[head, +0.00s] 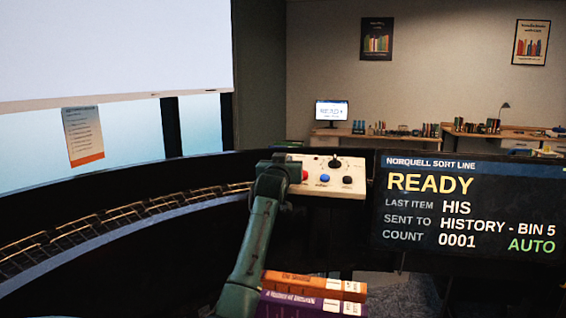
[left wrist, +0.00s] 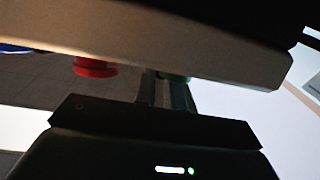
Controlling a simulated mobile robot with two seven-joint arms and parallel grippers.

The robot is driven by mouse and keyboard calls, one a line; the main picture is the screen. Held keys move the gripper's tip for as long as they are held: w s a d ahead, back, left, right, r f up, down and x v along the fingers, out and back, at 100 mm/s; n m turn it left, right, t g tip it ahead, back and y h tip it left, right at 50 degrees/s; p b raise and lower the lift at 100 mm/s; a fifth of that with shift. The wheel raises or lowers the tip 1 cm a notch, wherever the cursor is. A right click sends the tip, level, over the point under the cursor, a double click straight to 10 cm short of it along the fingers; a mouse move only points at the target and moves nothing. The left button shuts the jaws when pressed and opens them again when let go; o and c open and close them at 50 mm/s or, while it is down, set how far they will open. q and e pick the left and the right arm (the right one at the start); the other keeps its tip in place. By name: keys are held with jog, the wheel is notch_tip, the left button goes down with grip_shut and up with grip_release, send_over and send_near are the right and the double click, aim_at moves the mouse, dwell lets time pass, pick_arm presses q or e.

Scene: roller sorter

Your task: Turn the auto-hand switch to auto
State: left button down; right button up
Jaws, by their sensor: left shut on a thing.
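The pale control box (head: 350,167) stands ahead in the head view. On it are a red button (head: 304,176), a blue button (head: 324,179), a black knob (head: 347,181) and a black dial (head: 334,163); no label is legible, so I cannot tell which is the auto-hand switch. My left arm covers the box's left end and hides its gripper there. In the left wrist view my left gripper (left wrist: 168,92) has its fingers close together at a green control (left wrist: 175,77), mostly hidden, beside the red button (left wrist: 95,68). My right gripper is out of view.
The display (head: 470,205) right of the box reads READY and AUTO. The roller track (head: 120,218) curves along the left. Desks with books stand far back.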

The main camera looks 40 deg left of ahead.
pick_arm(q)
jog(key=shift+w+d+f+n+g+y+b, duration=0.2)
jog(key=shift+d+f+n+g+y+b, duration=0.15)
jog(key=shift+n, duration=0.25)
jog(key=shift+w+n+g+y+b, duration=0.1)
jog(key=shift+n+g+y+b, duration=0.75)
jog(key=shift+n+y+b, duration=0.15)
jog(key=shift+w+d+r+n+g+y+b, duration=0.1)
jog(key=shift+r+n+g+y+b, duration=0.05)
jog(key=shift+n+g+y+b, duration=0.8)
jog(key=shift+r+n+g+b, duration=0.1)
jog(key=shift+n+g+b, duration=0.55)
jog(key=shift+g+b, duration=0.15)
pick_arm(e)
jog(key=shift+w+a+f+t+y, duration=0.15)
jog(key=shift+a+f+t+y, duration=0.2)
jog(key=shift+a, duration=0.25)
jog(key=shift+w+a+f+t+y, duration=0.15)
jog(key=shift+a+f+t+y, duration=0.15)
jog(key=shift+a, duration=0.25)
pick_arm(q)
jog(key=shift+r, duration=0.15)
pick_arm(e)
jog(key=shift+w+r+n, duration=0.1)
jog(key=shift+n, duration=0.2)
pick_arm(q)
jog(key=c, duration=1.5)
grip_release()
